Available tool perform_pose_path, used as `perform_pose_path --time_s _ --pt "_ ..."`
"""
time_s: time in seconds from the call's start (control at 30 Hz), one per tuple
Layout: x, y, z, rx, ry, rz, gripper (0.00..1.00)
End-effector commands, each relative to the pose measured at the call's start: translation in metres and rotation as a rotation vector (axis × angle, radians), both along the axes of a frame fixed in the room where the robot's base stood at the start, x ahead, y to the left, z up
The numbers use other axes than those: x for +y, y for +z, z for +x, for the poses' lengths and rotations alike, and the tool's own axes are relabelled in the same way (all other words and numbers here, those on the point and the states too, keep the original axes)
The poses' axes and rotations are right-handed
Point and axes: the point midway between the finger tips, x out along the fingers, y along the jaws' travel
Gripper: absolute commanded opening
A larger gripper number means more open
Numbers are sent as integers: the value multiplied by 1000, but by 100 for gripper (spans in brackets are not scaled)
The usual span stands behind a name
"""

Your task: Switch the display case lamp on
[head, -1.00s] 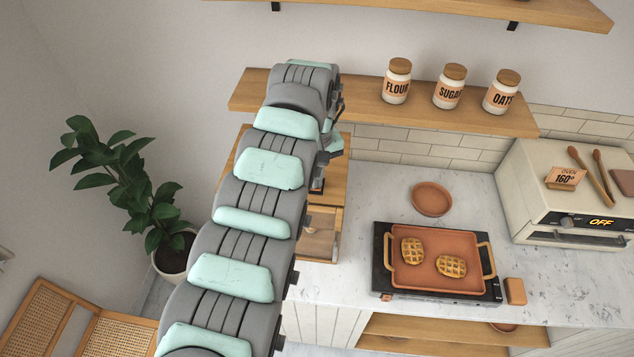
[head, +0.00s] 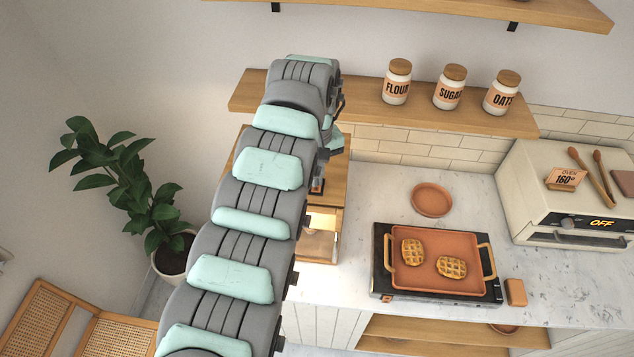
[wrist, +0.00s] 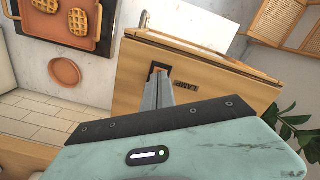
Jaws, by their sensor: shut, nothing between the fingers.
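The wooden display case (head: 328,180) stands on the counter's left end, partly hidden behind my arm in the head view. Its lit inside (head: 318,240) shows a bright warm glow, which spills onto the counter. In the wrist view the case's wooden top (wrist: 133,75) carries a dark label (wrist: 187,86) that seems to read LAMP. A small orange-lit switch (wrist: 156,68) sits beside the label. My gripper (wrist: 158,78) is shut and empty, its tips right at the switch. The tips cover part of the switch, so I cannot tell whether they touch it.
A terracotta tray with two waffle-patterned pastries (head: 440,282) sits on a black hot plate, right of the case. A round terracotta plate (head: 432,200) lies behind it. A shelf (head: 365,112) with several jars hangs above. An oven (head: 540,190) stands at the right.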

Motion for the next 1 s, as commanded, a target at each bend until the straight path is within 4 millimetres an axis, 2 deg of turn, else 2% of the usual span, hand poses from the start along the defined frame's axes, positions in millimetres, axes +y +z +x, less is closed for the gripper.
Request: perform_pose_path --time_s 0.6,1.0 --pt "0 50 1 -4 0 0 0" --pt "0 52 1 -2 0 0 0"
